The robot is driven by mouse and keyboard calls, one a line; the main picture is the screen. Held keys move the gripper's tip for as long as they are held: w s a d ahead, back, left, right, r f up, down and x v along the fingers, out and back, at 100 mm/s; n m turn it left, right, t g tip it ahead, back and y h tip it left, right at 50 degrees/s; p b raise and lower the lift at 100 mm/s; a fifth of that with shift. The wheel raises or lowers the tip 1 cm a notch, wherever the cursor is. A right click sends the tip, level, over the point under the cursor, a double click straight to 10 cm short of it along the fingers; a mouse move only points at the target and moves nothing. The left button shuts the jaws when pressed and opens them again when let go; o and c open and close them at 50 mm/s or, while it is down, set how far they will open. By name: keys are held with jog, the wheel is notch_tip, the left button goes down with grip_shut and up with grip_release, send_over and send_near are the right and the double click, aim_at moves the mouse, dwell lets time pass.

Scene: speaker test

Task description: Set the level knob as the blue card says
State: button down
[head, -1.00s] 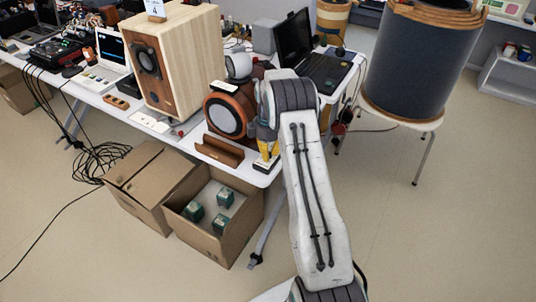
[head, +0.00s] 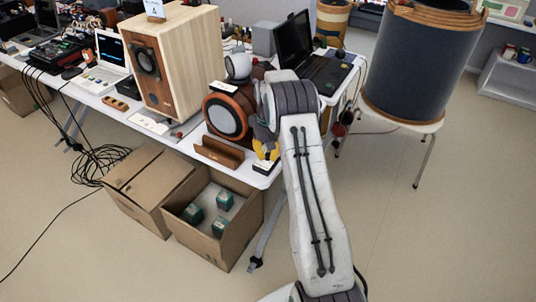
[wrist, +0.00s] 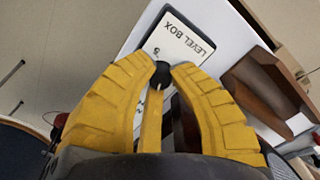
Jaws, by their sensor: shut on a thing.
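The level box (wrist: 183,42) has a white top lettered "LEVEL BOX". It sits near the front corner of the white table, and part of it shows below my gripper in the head view (head: 265,168). My gripper (wrist: 163,71) has yellow fingers shut on the dark round knob (wrist: 159,76) on the box's top. One digit shows just beyond the knob; the other marks are mostly hidden by the fingers. I cannot tell the knob's setting.
A brown wooden holder (head: 219,152) lies just left of the box, with a round orange-brown device (head: 228,115) behind it. A laptop (head: 310,60) stands farther back. A large dark drum (head: 415,60) stands at right.

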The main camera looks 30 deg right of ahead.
jog(key=m, duration=0.5)
jog(key=shift+s+f+m, duration=0.15)
jog(key=shift+m, duration=0.15)
jog(key=m, duration=1)
jog(key=shift+a+m, duration=0.1)
jog(key=shift+m, duration=2.4)
jog(key=c, duration=1.1)
grip_release()
jog(key=shift+r, duration=0.2)
